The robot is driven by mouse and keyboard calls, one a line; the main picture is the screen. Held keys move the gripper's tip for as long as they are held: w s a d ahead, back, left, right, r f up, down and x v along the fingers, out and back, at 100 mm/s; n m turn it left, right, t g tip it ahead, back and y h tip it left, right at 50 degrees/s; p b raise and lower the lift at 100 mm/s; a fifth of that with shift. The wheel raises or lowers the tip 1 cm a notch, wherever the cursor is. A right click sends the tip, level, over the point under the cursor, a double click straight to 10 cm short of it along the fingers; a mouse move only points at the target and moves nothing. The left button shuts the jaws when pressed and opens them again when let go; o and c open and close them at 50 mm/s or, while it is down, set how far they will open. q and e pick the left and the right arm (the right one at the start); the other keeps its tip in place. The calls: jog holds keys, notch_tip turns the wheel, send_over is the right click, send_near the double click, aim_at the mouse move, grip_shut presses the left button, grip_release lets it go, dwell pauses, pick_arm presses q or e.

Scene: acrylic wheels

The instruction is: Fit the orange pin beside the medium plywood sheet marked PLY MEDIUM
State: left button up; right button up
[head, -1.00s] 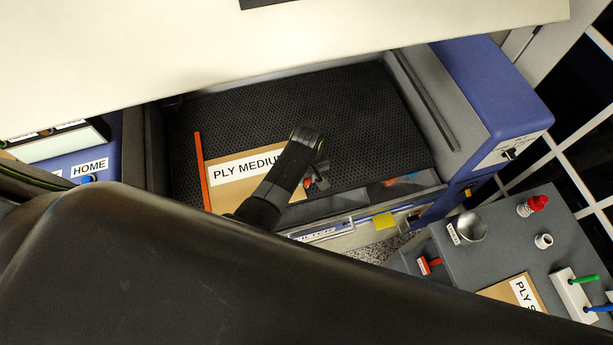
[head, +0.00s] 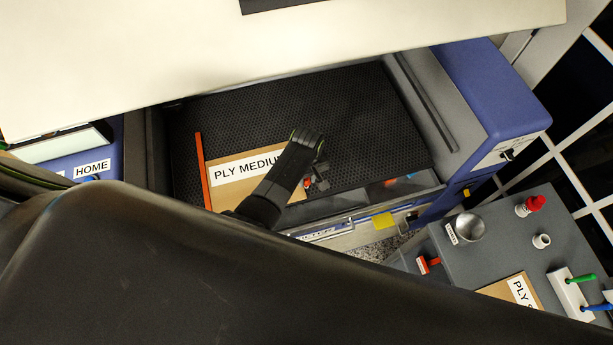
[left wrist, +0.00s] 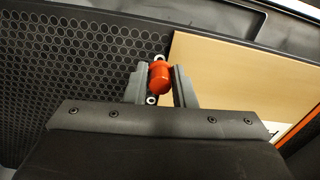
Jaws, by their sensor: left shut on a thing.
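The plywood sheet marked PLY MEDIUM (head: 228,192) lies flat on the black honeycomb bed. An orange strip (head: 203,172) runs along its left edge. My left gripper (head: 314,184) is at the sheet's right edge, partly hidden by its own arm in the head view. In the left wrist view it is shut on the orange pin (left wrist: 160,78), held between the two fingers next to the edge of the plywood (left wrist: 225,70). I cannot tell whether the pin's lower end is in the bed. My right gripper is not in view.
The honeycomb bed (head: 360,120) is clear behind and right of the sheet. A raised pale lid (head: 300,50) hangs over the back. The grey side table (head: 490,250) at right holds a metal cup (head: 470,227), a red-capped bottle (head: 531,206) and another plywood sheet (head: 512,291).

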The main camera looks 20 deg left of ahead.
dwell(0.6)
pick_arm(q)
jog(key=shift+f+b, duration=0.6)
jog(key=shift+f, duration=0.45)
jog(key=shift+p, duration=0.45)
dwell(1.0)
jog(key=o, duration=1)
jog(key=shift+r, duration=0.1)
